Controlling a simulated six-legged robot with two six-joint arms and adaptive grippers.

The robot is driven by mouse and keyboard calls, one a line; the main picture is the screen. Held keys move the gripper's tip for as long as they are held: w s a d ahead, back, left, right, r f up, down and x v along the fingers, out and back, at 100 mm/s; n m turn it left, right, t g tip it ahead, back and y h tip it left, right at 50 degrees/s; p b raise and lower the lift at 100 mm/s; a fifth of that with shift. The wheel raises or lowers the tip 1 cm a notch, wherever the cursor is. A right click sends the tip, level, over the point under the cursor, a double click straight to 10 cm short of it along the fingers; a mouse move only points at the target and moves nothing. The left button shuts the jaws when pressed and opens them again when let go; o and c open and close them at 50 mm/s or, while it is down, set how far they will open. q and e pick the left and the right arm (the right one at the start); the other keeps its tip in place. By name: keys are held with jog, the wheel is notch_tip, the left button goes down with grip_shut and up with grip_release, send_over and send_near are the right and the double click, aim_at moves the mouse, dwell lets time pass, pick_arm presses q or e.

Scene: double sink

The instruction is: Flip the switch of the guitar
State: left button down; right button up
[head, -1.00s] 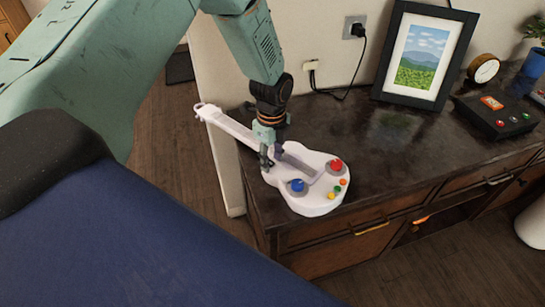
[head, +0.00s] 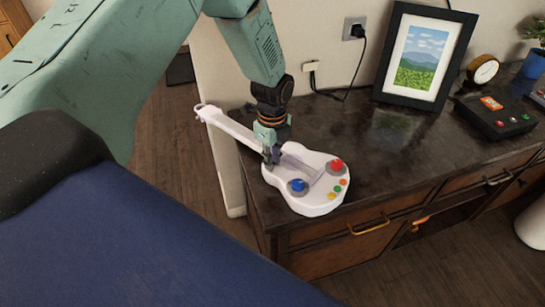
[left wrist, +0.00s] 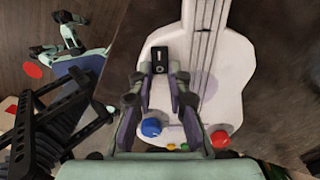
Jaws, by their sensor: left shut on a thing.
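A white toy guitar (head: 311,200) lies on the dark cabinet top near its left front corner, its neck pointing to the upper left past the edge. It has a blue knob (head: 298,185), a red knob (head: 336,165) and several small coloured buttons. My left gripper (head: 271,157) points down at the guitar body near the neck. In the left wrist view, a small black switch (left wrist: 160,58) with a white mark sits on the body beside the strings. The left gripper's fingers (left wrist: 162,82) are closed about this switch; the exact contact is hard to see. My right gripper is not in view.
A framed picture (head: 424,55), a round clock (head: 483,70) and a black box with buttons (head: 496,115) stand farther right on the cabinet (head: 400,150). A plug and cable (head: 357,32) hang on the wall behind. The cabinet top right of the guitar is clear.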

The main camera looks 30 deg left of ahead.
pick_arm(q)
jog(key=shift+w+a, duration=0.1)
jog(key=h+b, duration=0.1)
jog(key=b, duration=0.1)
jog(key=a+h+b, duration=0.1)
jog(key=h+b, duration=0.1)
jog(key=b, duration=0.1)
jog(key=shift+r+g+h+b, duration=0.15)
jog(key=shift+g+h+b, duration=0.15)
jog(key=shift+h+b, duration=0.45)
jog(key=shift+r, duration=0.1)
jog(key=c, duration=1.3)
grip_release()
